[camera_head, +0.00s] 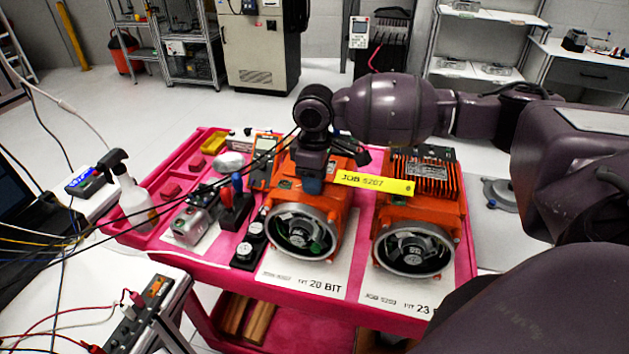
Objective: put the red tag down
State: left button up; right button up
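The tag that I see is yellow, not red: a flat strip (374,183) marked "JOB 5207", with a small hole at its right end. My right gripper (318,182) points down above the left orange motor (335,218), and its fingers appear shut on the tag's left end. The tag sticks out to the right, across the gap between that motor and the right orange motor (416,208). The fingers hide the tag's left end. I cannot tell whether the tag touches a motor. No red tag is clearly visible. My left gripper is out of view.
The pink cart top (222,262) holds white job mats (300,287), grey connector parts (190,222), black knobs (248,245) and small red blocks (171,190) in a tray. A spray bottle (134,200) stands at left. Dark cables cross the cart's left side.

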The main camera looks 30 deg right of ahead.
notch_tip(320, 180, up, 12)
jog(key=shift+f, duration=0.25)
dwell(0.6)
